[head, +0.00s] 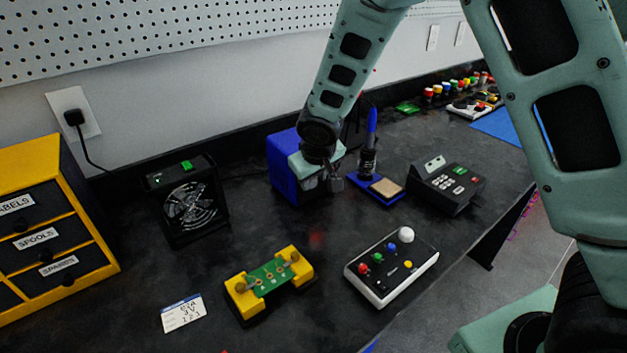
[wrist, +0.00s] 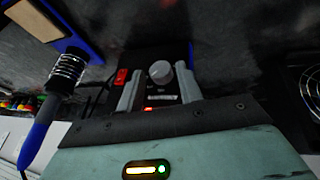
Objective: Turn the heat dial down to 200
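The soldering station (head: 285,167) is a blue box with a dark front, standing at the back middle of the bench. My gripper (head: 330,184) is in front of it and hides much of its face in the head view. In the wrist view the round grey heat dial (wrist: 160,72) sits on the dark front panel, between my two open fingers (wrist: 159,78). Whether the fingers touch the dial I cannot tell. A red switch (wrist: 122,76) is left of the dial. A pale label strip lies below it; its text and any temperature reading are too small to read.
A soldering iron in its stand (head: 368,155) is close on the right, with a sponge (head: 386,188). A fan (head: 188,203) stands left. A yellow board holder (head: 268,284), a button box (head: 391,268) and a keypad device (head: 447,186) stand nearer. Bare bench lies between them.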

